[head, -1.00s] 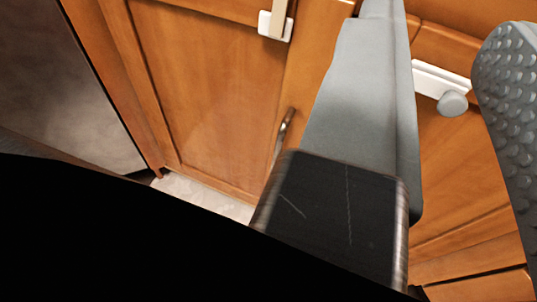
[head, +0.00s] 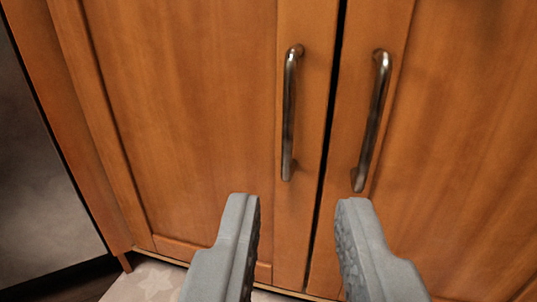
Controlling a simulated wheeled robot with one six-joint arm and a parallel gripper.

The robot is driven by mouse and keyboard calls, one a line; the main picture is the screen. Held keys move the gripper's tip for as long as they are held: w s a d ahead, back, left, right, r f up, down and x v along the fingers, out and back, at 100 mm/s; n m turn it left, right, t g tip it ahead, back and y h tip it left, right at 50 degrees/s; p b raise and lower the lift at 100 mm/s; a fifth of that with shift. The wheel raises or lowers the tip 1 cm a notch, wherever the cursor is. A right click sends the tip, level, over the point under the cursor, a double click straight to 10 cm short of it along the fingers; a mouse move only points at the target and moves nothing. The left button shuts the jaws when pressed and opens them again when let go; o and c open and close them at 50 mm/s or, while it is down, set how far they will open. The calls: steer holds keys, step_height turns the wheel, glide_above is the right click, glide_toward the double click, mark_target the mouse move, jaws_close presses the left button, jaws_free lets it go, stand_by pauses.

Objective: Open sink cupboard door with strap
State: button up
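Two wooden cupboard doors fill the head view, a left door (head: 190,110) and a right door (head: 465,140). Each has an upright metal bar handle near the middle seam: the left handle (head: 289,115) and the right handle (head: 372,120). My gripper (head: 298,201) is open, its grey fingers spread wide and nothing between them. The fingertips appear just below the handles in the picture; neither handle is between the fingers. A narrow dark gap runs between the doors; I cannot tell whether either is ajar. The strap is out of view.
A dark grey appliance panel (head: 35,180) stands left of the cupboard. A pale patterned floor or mat (head: 145,281) shows below the doors. The space before the doors looks clear.

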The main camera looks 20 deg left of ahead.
mark_target(290, 107)
steer(key=x, duration=1.7)
steer(key=shift+a+f, duration=0.2)
steer(key=shift+f, duration=0.15)
jaws_close()
